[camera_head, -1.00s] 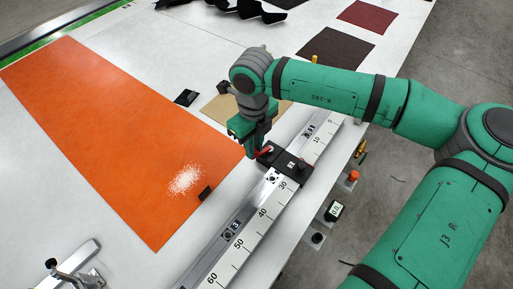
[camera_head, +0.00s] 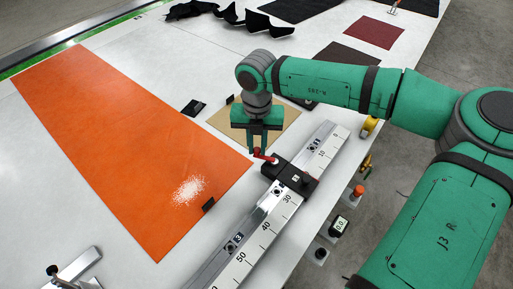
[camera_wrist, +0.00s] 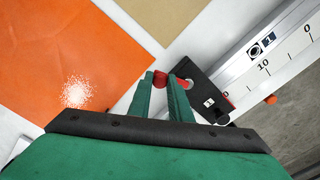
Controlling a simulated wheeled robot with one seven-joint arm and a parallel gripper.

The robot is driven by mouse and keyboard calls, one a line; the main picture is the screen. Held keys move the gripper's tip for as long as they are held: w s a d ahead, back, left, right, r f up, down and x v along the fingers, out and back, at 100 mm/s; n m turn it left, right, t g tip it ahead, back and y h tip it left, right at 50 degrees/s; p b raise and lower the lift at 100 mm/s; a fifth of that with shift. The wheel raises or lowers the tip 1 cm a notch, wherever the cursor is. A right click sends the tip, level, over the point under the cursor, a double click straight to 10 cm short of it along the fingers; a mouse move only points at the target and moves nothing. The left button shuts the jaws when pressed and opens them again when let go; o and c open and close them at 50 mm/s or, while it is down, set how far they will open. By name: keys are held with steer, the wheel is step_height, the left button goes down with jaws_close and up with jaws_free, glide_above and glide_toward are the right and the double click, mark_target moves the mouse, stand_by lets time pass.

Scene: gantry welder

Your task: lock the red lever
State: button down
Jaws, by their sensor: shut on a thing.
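The red lever (camera_head: 262,156) sticks out to the left from a black slider block (camera_head: 291,178) on the ruled metal rail (camera_head: 262,218). My gripper (camera_head: 264,149) points down over the lever's outer end. In the wrist view the two green fingers (camera_wrist: 166,88) are shut on the red lever's end (camera_wrist: 166,77), just left of the black block (camera_wrist: 207,92). The lever's pivot is partly hidden behind a finger.
An orange sheet (camera_head: 120,140) with a patch of white grains (camera_head: 188,191) lies left of the rail. A tan sheet (camera_head: 222,122) lies behind my gripper. A red button (camera_head: 358,191) and a small display (camera_head: 340,226) sit along the table's right edge.

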mark_target(257, 147)
steer(key=shift+w+d+m, duration=0.1)
steer(key=shift+w+m, duration=0.15)
steer(key=shift+m, duration=0.25)
steer(key=c, duration=1.6)
jaws_free()
step_height(257, 147, up, 11)
steer(key=shift+f, duration=0.1)
